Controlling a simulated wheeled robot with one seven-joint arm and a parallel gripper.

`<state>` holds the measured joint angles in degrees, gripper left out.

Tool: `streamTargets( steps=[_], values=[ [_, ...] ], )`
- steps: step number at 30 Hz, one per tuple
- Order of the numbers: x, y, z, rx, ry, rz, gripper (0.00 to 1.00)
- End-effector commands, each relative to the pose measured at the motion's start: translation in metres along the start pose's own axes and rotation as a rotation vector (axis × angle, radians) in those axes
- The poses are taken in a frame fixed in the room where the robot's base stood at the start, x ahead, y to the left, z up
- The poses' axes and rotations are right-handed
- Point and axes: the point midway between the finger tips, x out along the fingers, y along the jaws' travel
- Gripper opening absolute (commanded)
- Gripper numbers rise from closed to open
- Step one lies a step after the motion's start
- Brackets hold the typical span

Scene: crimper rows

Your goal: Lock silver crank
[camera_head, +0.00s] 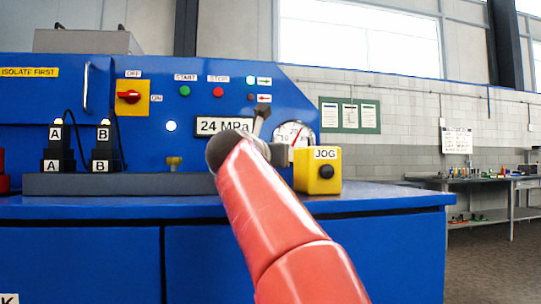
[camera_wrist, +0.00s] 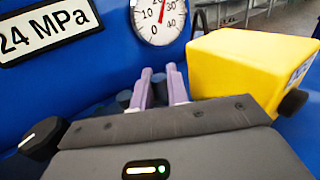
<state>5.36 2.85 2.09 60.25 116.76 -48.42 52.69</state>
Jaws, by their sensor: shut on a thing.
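My gripper (camera_wrist: 161,78) shows in the wrist view as two pale purple fingers, close together beyond my dark hand housing. They reach toward the low blue panel between the gauge and the yellow JOG box. Dark rounded parts (camera_wrist: 125,99) show beside and behind the fingers. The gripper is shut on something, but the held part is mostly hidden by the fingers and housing. I cannot clearly make out the silver crank or its lock position. In the head view, my red arm covers this area, and my fingertips cannot be made out.
The yellow JOG box (camera_head: 317,171) stands close right of my gripper; it also fills the wrist view's right (camera_wrist: 245,65). A gauge (camera_wrist: 160,15) and a 24 MPa sign (camera_head: 224,126) are on the panel behind. A black knob (camera_wrist: 42,138) sits left. The bench's right end (camera_head: 395,196) is clear.

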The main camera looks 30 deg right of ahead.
Motion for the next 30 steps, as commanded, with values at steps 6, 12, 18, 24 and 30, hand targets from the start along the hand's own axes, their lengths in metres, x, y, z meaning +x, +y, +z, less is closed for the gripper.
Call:
streamTargets(
  steps=[6, 12, 18, 24, 30],
  values=[
    [0.000, 0.000, 0.000, 0.000, -0.002, 0.002, 0.00],
    [0.000, 0.000, 0.000, 0.000, -0.002, 0.001, 0.35],
    [0.000, 0.000, 0.000, 0.000, -0.001, 0.001, 0.35],
    [-0.014, 0.000, 0.000, 0.001, -0.001, 0.004, 0.35],
    [-0.049, 0.000, -0.001, 0.001, -0.002, 0.004, 0.35]
  ],
)
